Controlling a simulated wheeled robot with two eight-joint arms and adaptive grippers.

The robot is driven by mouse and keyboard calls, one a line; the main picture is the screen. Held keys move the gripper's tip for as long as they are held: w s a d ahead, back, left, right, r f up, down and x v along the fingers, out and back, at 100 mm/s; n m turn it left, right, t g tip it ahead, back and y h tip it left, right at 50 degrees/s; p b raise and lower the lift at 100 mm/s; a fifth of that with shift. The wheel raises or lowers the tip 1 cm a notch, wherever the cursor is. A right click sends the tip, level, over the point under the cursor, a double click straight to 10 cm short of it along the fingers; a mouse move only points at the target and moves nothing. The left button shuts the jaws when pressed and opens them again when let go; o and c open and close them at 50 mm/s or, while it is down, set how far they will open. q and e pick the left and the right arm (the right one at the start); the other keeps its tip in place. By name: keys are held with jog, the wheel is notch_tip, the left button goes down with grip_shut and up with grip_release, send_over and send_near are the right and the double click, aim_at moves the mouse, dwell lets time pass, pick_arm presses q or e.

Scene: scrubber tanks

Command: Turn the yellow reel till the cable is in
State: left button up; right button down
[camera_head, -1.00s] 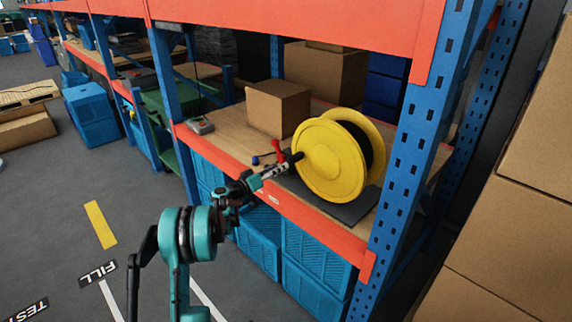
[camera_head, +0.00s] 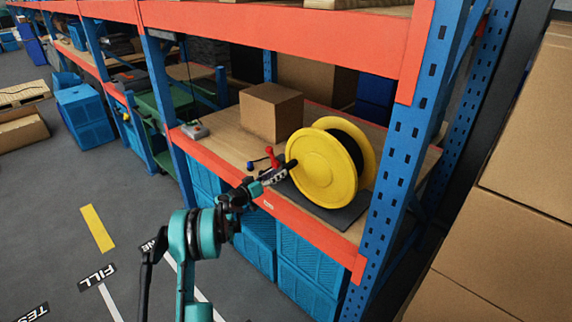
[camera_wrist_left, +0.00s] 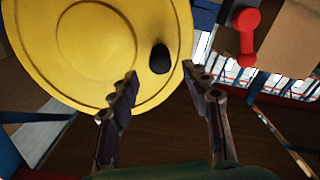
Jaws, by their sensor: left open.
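The yellow reel (camera_head: 322,168) stands on edge on a dark base plate on the shelf, with dark cable (camera_head: 350,146) wound between its two discs. Its black handle (camera_wrist_left: 160,59) sticks out from the near disc in the left wrist view. My left gripper (camera_head: 285,171) is open at the left edge of the reel. In the left wrist view the two fingers of my left gripper (camera_wrist_left: 160,80) are apart, and the handle shows just beyond and between their tips. I cannot tell whether they touch it. My right gripper is not in view.
A red part (camera_head: 271,157) stands on the shelf left of the reel and also shows in the left wrist view (camera_wrist_left: 246,35). A cardboard box (camera_head: 270,113) is behind it. A blue upright (camera_head: 402,150) rises right of the reel. Blue crates (camera_head: 300,250) fill the space below.

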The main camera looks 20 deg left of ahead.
aim_at(287, 167)
pick_arm(q)
jog(key=b+x, duration=0.1)
jog(key=x, duration=0.5)
jog(key=shift+w+d+f, duration=0.1)
jog(key=shift+w+f, duration=0.05)
jog(key=shift+w, duration=0.2)
grip_shut()
